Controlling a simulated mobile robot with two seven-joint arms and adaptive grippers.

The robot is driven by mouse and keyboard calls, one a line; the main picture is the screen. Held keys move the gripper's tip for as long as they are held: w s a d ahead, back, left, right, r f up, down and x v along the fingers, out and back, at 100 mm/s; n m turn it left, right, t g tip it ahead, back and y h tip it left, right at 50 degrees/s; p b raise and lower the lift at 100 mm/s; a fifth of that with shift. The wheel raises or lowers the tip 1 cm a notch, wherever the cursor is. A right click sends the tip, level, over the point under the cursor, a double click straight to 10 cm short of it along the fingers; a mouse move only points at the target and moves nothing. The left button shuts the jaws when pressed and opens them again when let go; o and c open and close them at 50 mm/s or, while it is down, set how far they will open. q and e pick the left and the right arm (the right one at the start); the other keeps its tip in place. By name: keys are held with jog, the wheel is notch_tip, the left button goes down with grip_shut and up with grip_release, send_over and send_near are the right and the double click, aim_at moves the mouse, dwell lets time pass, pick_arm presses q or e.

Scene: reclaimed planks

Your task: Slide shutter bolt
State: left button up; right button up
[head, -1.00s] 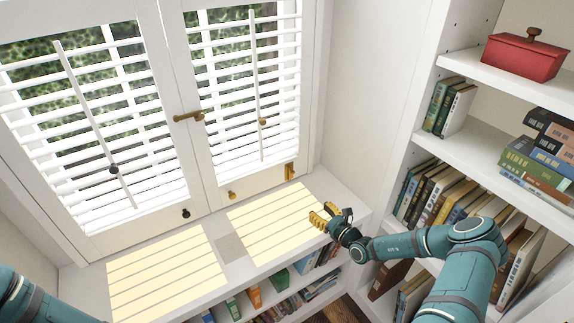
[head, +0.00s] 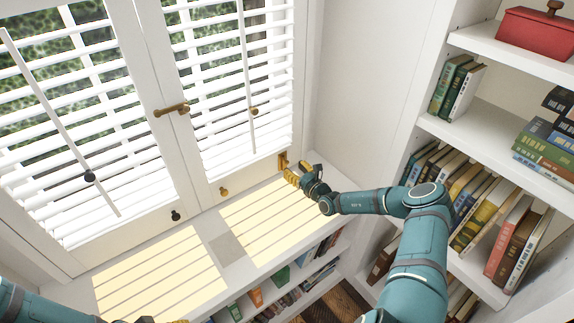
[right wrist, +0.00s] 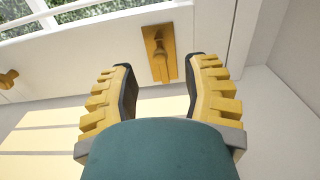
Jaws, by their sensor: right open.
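The brass shutter bolt (head: 283,160) sits at the lower right corner of the right shutter (head: 231,100). In the right wrist view the bolt (right wrist: 159,48) is an upright plate with a small knob, seen between and beyond my fingertips. My right gripper (head: 292,174) is open and empty, just in front of and below the bolt. In the right wrist view its yellow, dark-padded fingers (right wrist: 161,68) stand apart on either side of the bolt; I cannot tell whether they touch it. Only a sliver of my left gripper (head: 165,321) shows at the bottom edge.
A brass latch handle (head: 171,109) joins the closed shutters. A brass knob (head: 223,191) and a dark knob (head: 175,215) sit on their bottom rails. The sunlit sill (head: 232,250) is clear. A bookcase (head: 480,127) with books and a red box (head: 537,32) stands at the right.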

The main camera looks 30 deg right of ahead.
aim_at(288, 163)
jog(key=shift+w+a+b, duration=0.2)
jog(key=shift+w+b, duration=0.35)
jog(key=shift+w, duration=1.95)
grip_shut()
